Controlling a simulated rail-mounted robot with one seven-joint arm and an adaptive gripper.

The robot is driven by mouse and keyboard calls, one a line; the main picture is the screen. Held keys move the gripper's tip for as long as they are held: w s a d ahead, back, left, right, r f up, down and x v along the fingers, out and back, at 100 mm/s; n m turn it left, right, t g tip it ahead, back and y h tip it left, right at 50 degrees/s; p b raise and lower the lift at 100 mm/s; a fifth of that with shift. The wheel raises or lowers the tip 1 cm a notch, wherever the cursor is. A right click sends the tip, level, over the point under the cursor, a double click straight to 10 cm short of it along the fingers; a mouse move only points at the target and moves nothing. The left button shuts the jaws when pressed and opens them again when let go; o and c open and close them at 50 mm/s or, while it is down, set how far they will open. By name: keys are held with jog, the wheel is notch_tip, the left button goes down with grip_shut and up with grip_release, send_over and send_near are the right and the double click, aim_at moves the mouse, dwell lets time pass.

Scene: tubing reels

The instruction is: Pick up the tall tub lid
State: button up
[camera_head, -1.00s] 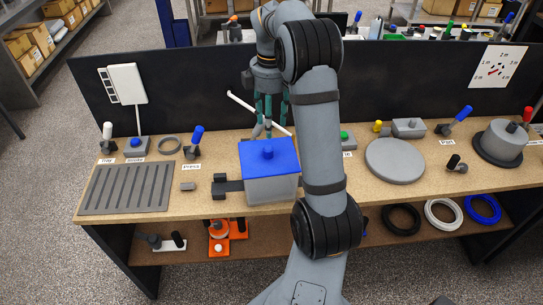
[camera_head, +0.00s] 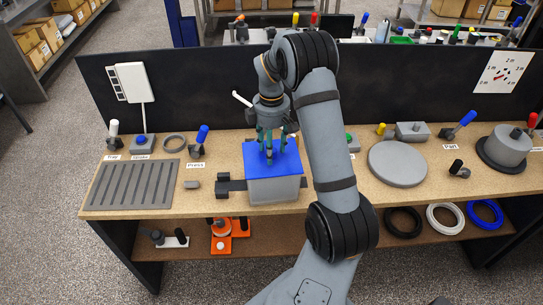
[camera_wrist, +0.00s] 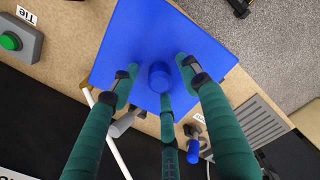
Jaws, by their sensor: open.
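The tall tub lid (camera_head: 287,161) is a flat blue square with a short round blue knob in its middle. It sits on top of the grey tub (camera_head: 274,190) on the bench. My gripper (camera_head: 269,150), with green fingers, is right above the lid, its fingertips around the knob in the head view. In the wrist view the lid (camera_wrist: 130,40) fills the upper middle, and the knob (camera_wrist: 160,76) lies between the spread fingertips of my gripper (camera_wrist: 158,82). The fingers are open. I cannot tell whether any fingertip touches the lid.
A slotted grey plate (camera_head: 134,184) lies left of the tub, with a blue-handled lever (camera_head: 200,138) behind it. A round grey disc (camera_head: 397,163) lies to the right. A black panel (camera_head: 215,95) stands behind the bench. A white rod (camera_wrist: 112,140) shows beside the fingers.

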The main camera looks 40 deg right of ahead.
jog(key=c, duration=1.1)
grip_shut()
